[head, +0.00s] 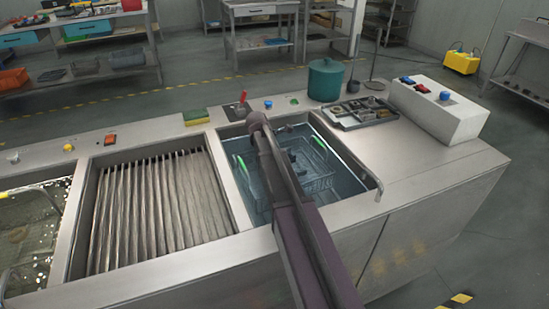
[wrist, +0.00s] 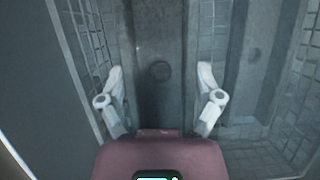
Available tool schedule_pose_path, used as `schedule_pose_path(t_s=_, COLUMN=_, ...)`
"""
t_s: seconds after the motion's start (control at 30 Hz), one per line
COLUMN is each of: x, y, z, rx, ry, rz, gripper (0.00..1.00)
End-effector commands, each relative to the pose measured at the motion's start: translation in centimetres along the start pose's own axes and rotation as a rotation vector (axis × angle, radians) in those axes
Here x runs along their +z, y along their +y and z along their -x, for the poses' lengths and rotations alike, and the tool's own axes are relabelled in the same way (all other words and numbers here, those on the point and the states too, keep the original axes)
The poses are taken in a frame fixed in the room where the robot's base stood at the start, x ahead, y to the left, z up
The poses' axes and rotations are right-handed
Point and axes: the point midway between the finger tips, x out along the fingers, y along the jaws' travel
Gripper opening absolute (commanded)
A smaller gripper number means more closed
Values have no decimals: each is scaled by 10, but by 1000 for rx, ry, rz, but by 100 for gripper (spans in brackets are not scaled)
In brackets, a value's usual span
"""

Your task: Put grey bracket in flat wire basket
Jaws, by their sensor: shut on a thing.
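My gripper (wrist: 160,84) is shut on the grey bracket (wrist: 160,40), a long grey piece with a round hole, which runs up the wrist view between the two fingertips. Wire mesh walls of the flat wire basket (wrist: 303,55) stand on both sides of it in that view. In the head view the basket (head: 320,184), with green handles, sits in the water-filled right-hand tank (head: 257,205). My arm crosses over this tank and hides part of the basket. The gripper and bracket are not clear in the head view. I cannot tell whether the bracket touches the basket floor.
A ribbed basin (head: 160,205) lies left of the tank, and a bubbling bath (head: 35,235) is at far left. A tray of parts (head: 362,113), a green pot (head: 325,80) and a white control box (head: 437,108) stand at back right. The front right counter is clear.

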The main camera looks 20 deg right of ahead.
Motion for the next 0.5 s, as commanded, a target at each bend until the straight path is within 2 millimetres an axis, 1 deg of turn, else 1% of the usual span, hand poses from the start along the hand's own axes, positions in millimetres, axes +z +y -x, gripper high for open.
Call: schedule_pose_path(t_s=0.5, x=-4, y=0, z=-11, rx=0, ry=-1, rz=0, gripper=23)
